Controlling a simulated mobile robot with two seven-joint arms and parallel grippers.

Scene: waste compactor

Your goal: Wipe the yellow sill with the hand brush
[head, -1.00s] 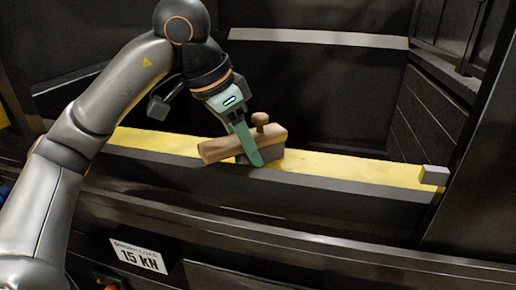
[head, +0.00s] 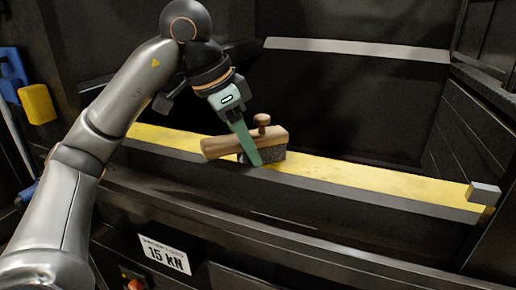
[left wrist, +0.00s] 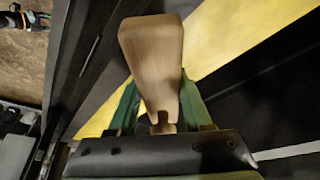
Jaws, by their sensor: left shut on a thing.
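The yellow sill (head: 345,177) runs across the front of the dark compactor opening in the head view, and slants behind the brush in the left wrist view (left wrist: 225,48). The hand brush (head: 222,147) has a wooden back, a round knob and dark grey bristles. My left gripper (head: 252,150) is shut on the hand brush. The brush is at the left-middle part of the sill, its bristles at the sill's surface; whether they touch is hard to tell. In the left wrist view the wooden back (left wrist: 152,60) stands between the green fingers. My right gripper is not in view.
A small grey block (head: 483,193) stands at the sill's right end. A white "15 kN" label (head: 165,254) is on the front panel below. A yellow and blue object (head: 38,103) hangs at the far left.

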